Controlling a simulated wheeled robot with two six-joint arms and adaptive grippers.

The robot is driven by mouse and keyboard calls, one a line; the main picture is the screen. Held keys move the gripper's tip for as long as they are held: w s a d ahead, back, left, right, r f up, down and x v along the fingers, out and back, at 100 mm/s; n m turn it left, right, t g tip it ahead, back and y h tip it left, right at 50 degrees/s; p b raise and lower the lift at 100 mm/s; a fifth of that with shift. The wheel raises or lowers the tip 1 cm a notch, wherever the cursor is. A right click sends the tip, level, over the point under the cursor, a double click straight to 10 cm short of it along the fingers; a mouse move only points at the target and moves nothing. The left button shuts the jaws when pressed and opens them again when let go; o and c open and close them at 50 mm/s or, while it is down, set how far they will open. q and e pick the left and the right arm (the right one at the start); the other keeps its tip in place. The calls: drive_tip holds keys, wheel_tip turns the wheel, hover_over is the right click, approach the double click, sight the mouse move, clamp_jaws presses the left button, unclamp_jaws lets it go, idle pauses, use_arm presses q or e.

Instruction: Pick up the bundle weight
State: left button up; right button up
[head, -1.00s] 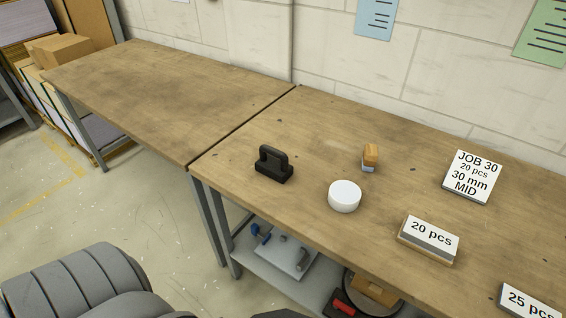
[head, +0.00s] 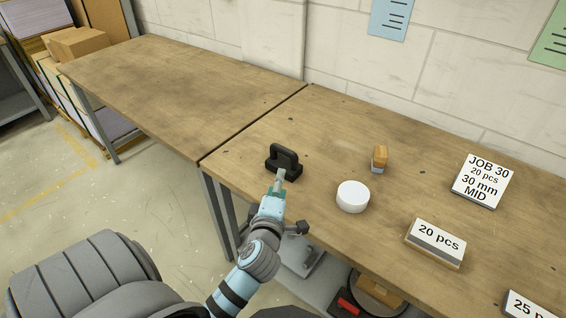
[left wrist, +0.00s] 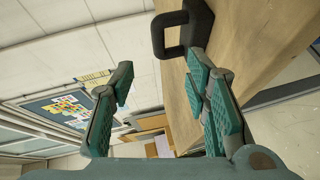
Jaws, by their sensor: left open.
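The bundle weight is a black block with a loop handle (head: 285,157), standing upright on the wooden bench near its front edge. In the left wrist view its dark handle (left wrist: 204,22) shows at the top, just beyond the right-hand finger. My left gripper (head: 280,178) reaches in from the front of the bench, close to the weight's near side, and hides a little of its lower part. In the left wrist view the left gripper (left wrist: 160,72) is open, its green-padded fingers wide apart with nothing between them. Whether a finger touches the weight cannot be told. My right gripper is not in view.
A white round puck (head: 352,197) and a small wooden-topped block (head: 379,158) stand right of the weight. Further right are a "20 pcs" block (head: 436,243) and a job sign (head: 482,182). The left bench (head: 170,85) is clear.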

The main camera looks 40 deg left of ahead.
sight(282, 152)
use_arm(q)
drive_tip(key=shift+n, duration=0.3)
drive_tip(key=x, duration=0.4)
drive_tip(key=p+x, duration=0.1)
drive_tip(key=x, duration=0.4)
drive_tip(key=a+x, duration=0.1)
drive_tip(key=x, duration=0.4)
drive_tip(key=shift+s+a+r+p, duration=0.1)
drive_tip(key=shift+s+r+p, duration=0.05)
drive_tip(key=shift+r+p, duration=0.2)
drive_tip(key=shift+w+a+f, duration=0.15)
drive_tip(key=shift+w, duration=0.05)
drive_tip(key=shift+s, duration=0.1)
clamp_jaws()
